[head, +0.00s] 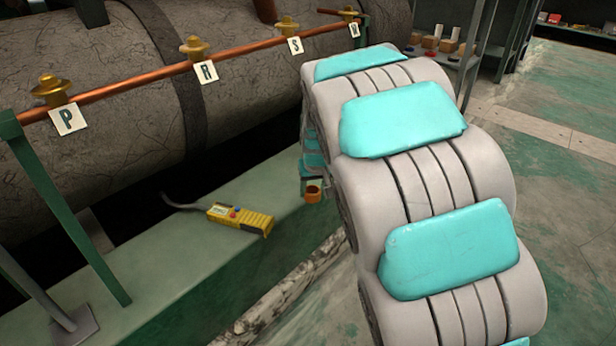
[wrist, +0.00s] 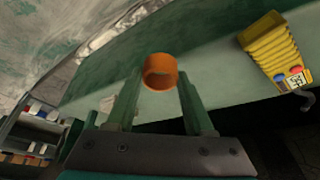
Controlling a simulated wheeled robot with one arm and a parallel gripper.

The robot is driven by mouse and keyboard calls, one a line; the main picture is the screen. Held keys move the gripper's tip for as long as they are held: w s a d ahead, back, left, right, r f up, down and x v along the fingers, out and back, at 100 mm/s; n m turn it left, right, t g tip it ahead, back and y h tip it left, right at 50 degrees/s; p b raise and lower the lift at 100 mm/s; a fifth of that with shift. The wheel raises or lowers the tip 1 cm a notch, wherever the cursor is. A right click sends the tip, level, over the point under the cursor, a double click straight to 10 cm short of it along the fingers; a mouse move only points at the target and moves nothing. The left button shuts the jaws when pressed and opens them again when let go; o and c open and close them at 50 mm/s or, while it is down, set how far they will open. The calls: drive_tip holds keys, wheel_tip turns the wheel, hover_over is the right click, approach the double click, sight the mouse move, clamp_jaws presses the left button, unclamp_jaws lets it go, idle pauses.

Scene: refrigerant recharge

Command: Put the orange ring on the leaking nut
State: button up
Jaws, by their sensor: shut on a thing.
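The orange ring (wrist: 160,62) is between the fingertips of my gripper (wrist: 159,76) in the wrist view, and my gripper is shut on it. In the head view the ring (head: 314,196) shows small beside my arm, over the green ledge. Most of my gripper is hidden behind my arm there. Several brass nuts sit along a copper pipe (head: 140,85): one at tag P (head: 52,90), one at the second tag (head: 195,48), one at tag S (head: 287,26) and one at the far tag (head: 349,13). I cannot see which nut leaks.
A yellow handheld detector (head: 240,218) with a dark probe lies on the green ledge (head: 165,262); it also shows in the wrist view (wrist: 268,48). A large grey tank (head: 110,130) stands behind the pipe. A green post (head: 70,210) rises at the left. Shelves stand at the back.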

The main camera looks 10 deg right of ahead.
drive_tip(key=shift+s+r, duration=0.15)
drive_tip(key=shift+s, duration=1.1)
drive_tip(key=shift+s+r, duration=0.1)
drive_tip(key=shift+r, duration=0.05)
drive_tip(key=shift+r+p, duration=0.85)
drive_tip(key=shift+r, duration=1)
